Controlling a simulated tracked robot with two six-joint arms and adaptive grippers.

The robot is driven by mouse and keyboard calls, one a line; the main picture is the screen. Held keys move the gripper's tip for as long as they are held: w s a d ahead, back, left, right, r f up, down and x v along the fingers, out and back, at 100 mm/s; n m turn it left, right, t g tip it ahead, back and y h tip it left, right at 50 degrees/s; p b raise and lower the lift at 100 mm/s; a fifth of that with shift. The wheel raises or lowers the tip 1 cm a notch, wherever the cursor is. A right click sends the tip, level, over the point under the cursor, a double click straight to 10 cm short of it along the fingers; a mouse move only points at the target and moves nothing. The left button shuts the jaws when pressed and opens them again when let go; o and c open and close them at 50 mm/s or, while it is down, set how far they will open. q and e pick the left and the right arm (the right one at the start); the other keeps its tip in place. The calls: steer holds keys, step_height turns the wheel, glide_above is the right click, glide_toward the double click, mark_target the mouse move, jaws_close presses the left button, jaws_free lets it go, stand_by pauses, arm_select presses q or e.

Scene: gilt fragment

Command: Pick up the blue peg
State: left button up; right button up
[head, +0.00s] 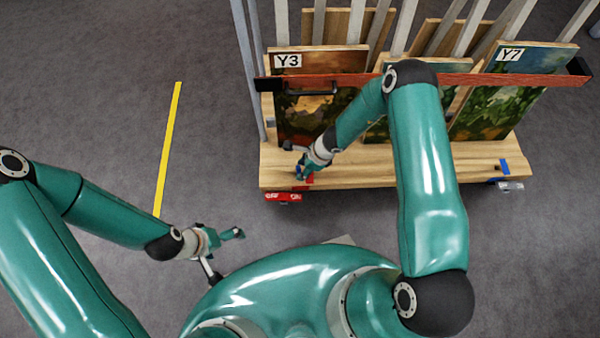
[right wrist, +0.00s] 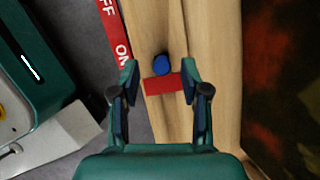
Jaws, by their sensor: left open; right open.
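The blue peg (right wrist: 162,64) stands at the wooden deck of the cart and shows as a round blue top in the right wrist view. A red block or patch (right wrist: 166,86) lies beside it, nearer my wrist. My right gripper (right wrist: 158,76) is open, its two fingers on either side of the red patch, with the peg just ahead, between and slightly beyond the fingertips. Whether a finger touches it I cannot tell. In the head view, my right gripper hides most of the peg. My left gripper (head: 225,254) is open and empty over the floor, away from the cart.
The wooden cart deck (head: 390,175) carries upright painted panels, labelled Y3 (head: 320,120) and Y7 (head: 508,95), behind a red bar (head: 470,79). A red ON/OFF label (right wrist: 113,35) is at the deck's edge. A yellow line (head: 168,150) marks open grey floor on the left.

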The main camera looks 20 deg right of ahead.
mark_target(299, 171)
steer(key=x, duration=0.3)
steer(key=shift+w+f, duration=0.15)
steer(key=shift+f, duration=0.05)
steer(key=c, duration=0.9)
steer(key=shift+o, duration=0.2)
steer(key=shift+r, duration=0.1)
